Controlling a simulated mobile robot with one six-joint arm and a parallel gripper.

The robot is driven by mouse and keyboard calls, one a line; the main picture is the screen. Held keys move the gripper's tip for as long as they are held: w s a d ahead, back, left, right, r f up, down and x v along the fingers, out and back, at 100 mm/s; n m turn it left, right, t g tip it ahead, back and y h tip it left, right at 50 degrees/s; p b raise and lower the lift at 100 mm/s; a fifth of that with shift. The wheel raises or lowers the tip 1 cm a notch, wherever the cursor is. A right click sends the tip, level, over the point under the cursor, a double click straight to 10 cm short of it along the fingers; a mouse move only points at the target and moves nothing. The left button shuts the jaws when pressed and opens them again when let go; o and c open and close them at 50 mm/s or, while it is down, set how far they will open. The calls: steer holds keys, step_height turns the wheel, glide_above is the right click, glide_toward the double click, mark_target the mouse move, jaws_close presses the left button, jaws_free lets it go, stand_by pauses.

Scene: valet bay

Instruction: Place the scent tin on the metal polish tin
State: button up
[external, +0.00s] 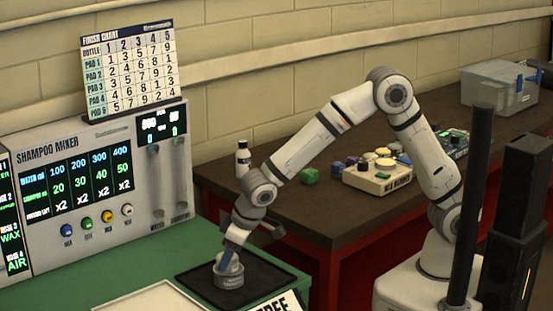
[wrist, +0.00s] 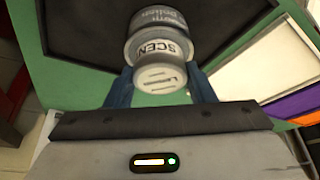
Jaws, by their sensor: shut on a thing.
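The scent tin (wrist: 165,48) is a small grey tin with a slotted lid and a label reading "SCEN". My gripper (wrist: 160,82) is shut on it, with a blue finger on either side. The metal polish tin (wrist: 158,17) is a grey tin directly beyond the scent tin, its label partly hidden. In the external view my gripper (external: 231,250) points down at the black mat, with the scent tin (external: 229,262) between its fingers. The metal polish tin (external: 229,281) stands on the mat right beneath. The two tins look in line and touching, but a small gap cannot be ruled out.
The black mat (external: 262,284) lies on the green table (external: 130,278), with a white-topped panel (external: 150,301) in front. The shampoo mixer (external: 90,190) stands to the left.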

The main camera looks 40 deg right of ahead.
steer(key=shift+f, duration=0.15)
steer(key=o, duration=1)
steer(key=shift+r, duration=0.2)
steer(key=shift+s+r, duration=0.1)
steer(key=shift+r, duration=0.15)
steer(key=v, duration=1.1)
steer(key=shift+s+d+r, duration=0.15)
steer(key=shift+d+r, duration=0.05)
